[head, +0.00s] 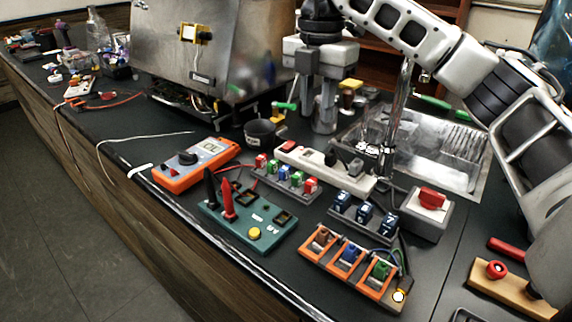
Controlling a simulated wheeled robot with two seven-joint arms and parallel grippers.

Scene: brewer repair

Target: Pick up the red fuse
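A grey rack (283,183) on the bench holds a row of small coloured pieces that look like fuses. A red fuse (261,160) stands at its left end, and another red piece (311,186) stands at its right end. Green and blue ones sit between them. My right gripper (313,108) points down above the bench, behind the rack and apart from the fuses. Its two fingers are spread with a gap between them, and I see nothing held. My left gripper is not in view.
A white power strip (322,167) lies just behind the rack. An orange multimeter (197,163) and a green tester board (247,218) with upright probes are at left. An orange-framed block (352,262) is in front. A black cup (260,134) and metal brewer (205,55) stand behind.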

